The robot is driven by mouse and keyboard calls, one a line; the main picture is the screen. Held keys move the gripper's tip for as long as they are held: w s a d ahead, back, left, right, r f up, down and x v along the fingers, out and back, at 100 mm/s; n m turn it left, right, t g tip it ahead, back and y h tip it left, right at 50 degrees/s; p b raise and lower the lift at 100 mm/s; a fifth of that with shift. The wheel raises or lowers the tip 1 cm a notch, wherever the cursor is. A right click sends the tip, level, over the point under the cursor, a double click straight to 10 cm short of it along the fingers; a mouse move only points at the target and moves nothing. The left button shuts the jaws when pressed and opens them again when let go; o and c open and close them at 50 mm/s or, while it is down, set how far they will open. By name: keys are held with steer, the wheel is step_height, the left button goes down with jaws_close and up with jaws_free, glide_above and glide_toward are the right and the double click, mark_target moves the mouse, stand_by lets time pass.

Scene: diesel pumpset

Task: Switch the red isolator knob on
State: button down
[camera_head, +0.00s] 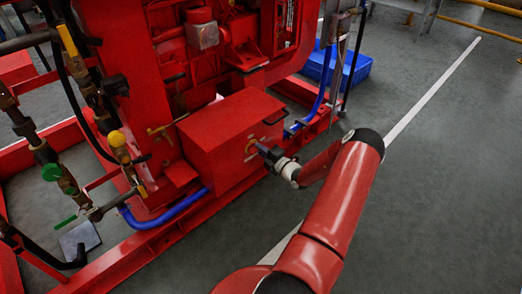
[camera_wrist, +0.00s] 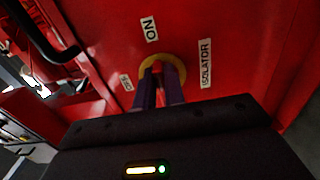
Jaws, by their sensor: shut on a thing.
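The red isolator knob (camera_wrist: 157,67) sits in the middle of a round yellow plate (camera_wrist: 177,66) on the side of the red box (camera_head: 228,128). Labels around it read "ON" (camera_wrist: 149,29) and "ISOLATOR" (camera_wrist: 206,63); a smaller label (camera_wrist: 126,82) is too small to read surely. My gripper (camera_wrist: 160,82) is shut on the knob, with its two dark fingers on either side of it. The fingers hide most of the knob, so I cannot tell its turn angle. In the head view my gripper (camera_head: 259,149) reaches the yellow plate from the right.
Red engine frame rails (camera_head: 165,228) run below the box. A blue hose (camera_head: 165,218) curves along the left. A blue crate (camera_head: 340,68) stands behind on the grey floor. Pipes and valves with yellow (camera_head: 116,138) and green handles stand at the left.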

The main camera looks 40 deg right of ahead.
steer(key=c, duration=1.5)
jaws_free()
steer(key=shift+s, duration=0.1)
steer(key=s, duration=0.7)
steer(key=shift+s+d, duration=0.35)
